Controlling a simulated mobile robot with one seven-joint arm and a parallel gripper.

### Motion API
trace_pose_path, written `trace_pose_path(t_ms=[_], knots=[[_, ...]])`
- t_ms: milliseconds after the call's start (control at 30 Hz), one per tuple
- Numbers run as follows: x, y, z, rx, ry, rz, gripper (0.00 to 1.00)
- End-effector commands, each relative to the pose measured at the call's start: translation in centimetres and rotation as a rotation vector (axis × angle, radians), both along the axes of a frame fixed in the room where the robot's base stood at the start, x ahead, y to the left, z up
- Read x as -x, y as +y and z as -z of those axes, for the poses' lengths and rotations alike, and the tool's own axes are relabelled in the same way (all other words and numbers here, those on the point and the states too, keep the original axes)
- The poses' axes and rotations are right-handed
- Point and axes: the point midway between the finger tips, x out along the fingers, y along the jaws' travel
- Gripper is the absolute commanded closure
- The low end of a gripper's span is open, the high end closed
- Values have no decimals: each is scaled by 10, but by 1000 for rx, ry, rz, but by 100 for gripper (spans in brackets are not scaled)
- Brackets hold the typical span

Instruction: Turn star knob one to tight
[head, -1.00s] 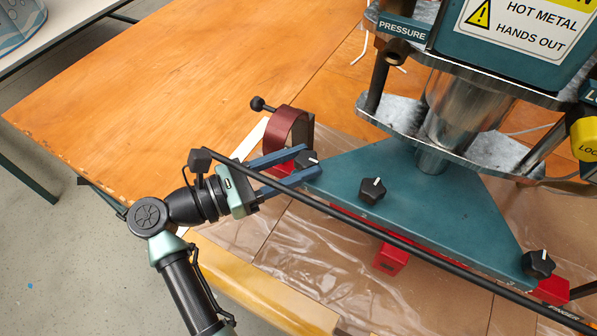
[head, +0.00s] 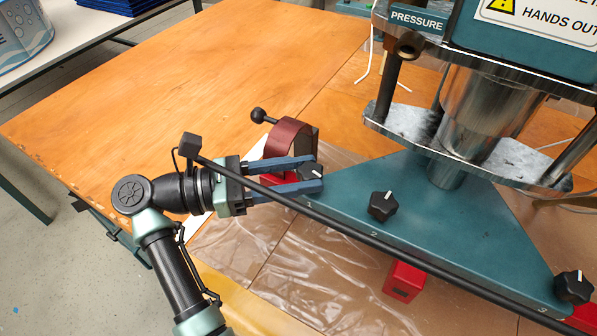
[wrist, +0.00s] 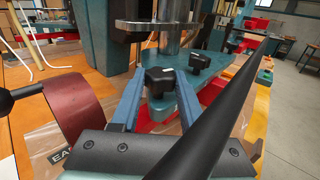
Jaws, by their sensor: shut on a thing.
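Star knob one (head: 311,174) is a black star-shaped knob with a white pointer line, at the left corner of the teal triangular plate (head: 440,235), by the number 1. My gripper (head: 316,174) has its two blue fingers on either side of this knob and is shut on it. In the wrist view the knob (wrist: 160,80) sits between the fingertips, its white mark facing up. Star knob two (head: 383,206) is on the plate's front edge, and star knob three (head: 573,287) is at the right corner.
A long black bar (head: 400,255) crosses close over my gripper and along the plate's front. A dark red roll (head: 289,138) with a black ball handle stands just behind my fingers. The press column (head: 465,115) rises behind. The wooden table (head: 180,80) is clear at left.

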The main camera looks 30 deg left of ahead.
Motion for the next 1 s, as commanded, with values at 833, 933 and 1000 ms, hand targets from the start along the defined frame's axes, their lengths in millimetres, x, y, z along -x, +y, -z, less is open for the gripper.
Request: trace_pose_path(t_ms=[833, 933, 1000], knots=[[11, 15, 1, 1, -1, -3, 25], [20, 26, 1, -1, -1, -3, 25], [26, 34, 1, -1, -1, -4, 25]])
